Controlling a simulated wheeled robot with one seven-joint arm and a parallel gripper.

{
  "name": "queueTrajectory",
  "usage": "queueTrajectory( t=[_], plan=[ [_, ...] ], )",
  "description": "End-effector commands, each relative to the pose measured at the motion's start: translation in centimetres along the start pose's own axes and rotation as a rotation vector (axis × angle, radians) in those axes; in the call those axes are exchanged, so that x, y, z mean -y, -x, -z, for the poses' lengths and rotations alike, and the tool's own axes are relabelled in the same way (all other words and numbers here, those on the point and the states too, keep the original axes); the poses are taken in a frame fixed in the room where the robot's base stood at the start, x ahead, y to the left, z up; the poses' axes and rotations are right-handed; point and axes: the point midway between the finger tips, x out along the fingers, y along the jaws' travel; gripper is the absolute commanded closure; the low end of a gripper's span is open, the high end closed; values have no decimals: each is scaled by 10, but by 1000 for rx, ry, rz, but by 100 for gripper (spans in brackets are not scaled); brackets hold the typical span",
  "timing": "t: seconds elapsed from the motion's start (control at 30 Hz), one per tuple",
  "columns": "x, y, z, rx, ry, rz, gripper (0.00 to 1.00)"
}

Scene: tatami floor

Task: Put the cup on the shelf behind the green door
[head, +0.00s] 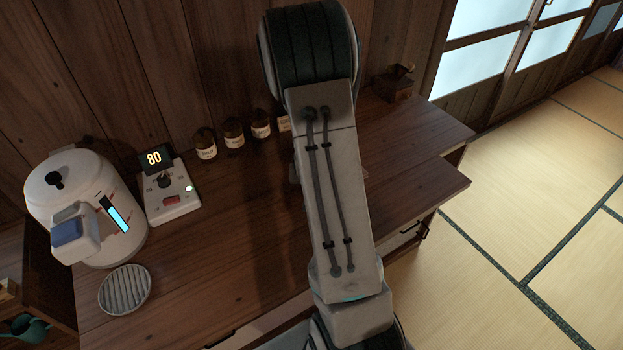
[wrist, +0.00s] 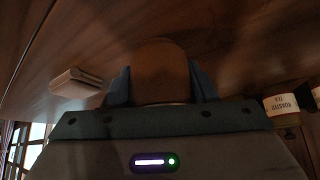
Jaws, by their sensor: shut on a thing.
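My gripper shows in the wrist view (wrist: 160,88), with its two blue fingers shut on either side of a brown rounded thing (wrist: 160,68). Only its smooth outer side shows, so I cannot tell for sure that it is the cup. In the head view my arm hides the gripper and what it holds. No green door or shelf behind one can be made out in either view.
A white kettle (head: 80,205), a control box (head: 168,195) reading 80 and a round ribbed pad (head: 125,290) stand left on the wooden counter (head: 215,240). Brown labelled jars (head: 234,134) line the wall. A dark grinder-like object (head: 396,84) stands behind my arm. Tatami lies right.

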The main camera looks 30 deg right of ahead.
Motion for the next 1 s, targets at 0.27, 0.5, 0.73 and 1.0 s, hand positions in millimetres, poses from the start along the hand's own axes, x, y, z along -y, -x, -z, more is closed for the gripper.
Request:
queueTrajectory(
  t=[0.27, 0.5, 0.73, 1.0],
  plan=[
    [0, -2, -1, -1, -1, 1, 76],
    [0, -4, -2, 0, -1, 0, 26],
    [0, -4, -2, 0, -1, 0, 26],
    [0, 9, 1, -4, -1, 1, 26]
  ],
)
